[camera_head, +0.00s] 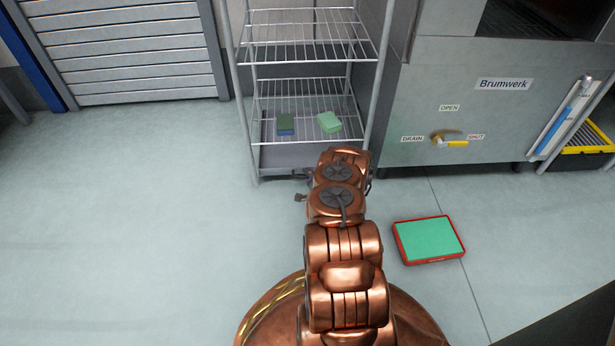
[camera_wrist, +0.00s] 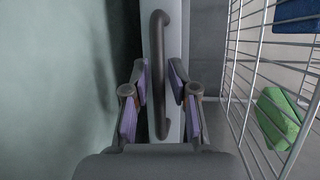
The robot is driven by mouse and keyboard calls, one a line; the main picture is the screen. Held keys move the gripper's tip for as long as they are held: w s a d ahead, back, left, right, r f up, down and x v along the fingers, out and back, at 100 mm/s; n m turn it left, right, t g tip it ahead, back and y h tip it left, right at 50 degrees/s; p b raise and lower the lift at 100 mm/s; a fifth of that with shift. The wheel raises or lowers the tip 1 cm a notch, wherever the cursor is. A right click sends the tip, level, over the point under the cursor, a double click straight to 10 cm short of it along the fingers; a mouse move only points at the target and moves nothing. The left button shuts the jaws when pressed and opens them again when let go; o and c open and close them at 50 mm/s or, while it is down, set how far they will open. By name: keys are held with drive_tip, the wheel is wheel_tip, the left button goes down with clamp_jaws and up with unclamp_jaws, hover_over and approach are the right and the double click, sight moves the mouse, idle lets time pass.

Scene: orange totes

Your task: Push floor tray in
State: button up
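A grey floor-level tray (camera_head: 285,156) sits under the wire rack in the head view, its right part hidden by my arm. In the wrist view a dark bar handle (camera_wrist: 159,45) runs along a pale front edge (camera_wrist: 151,20), which I take to be this tray's front. My gripper (camera_wrist: 160,75) is open, with one purple-padded finger on each side of the handle. Small gaps seem to show between pads and handle; I cannot tell whether anything touches. In the head view my arm hides most of the gripper.
A red-rimmed tray with a green surface (camera_head: 429,240) lies on the floor at the right. The wire rack (camera_head: 310,52) holds a dark blue-green sponge (camera_head: 285,124) and a light green sponge (camera_head: 329,122). A steel Brumwerk unit (camera_head: 480,110) stands right. Floor at left is clear.

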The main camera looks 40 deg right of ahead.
drive_tip(key=shift+o, duration=0.3)
drive_tip(key=shift+s, duration=0.1)
drive_tip(key=shift+s+a, duration=0.1)
drive_tip(key=shift+s, duration=0.2)
drive_tip(key=v, duration=1.1)
drive_tip(key=shift+a+r, duration=0.1)
drive_tip(key=shift+r, duration=0.05)
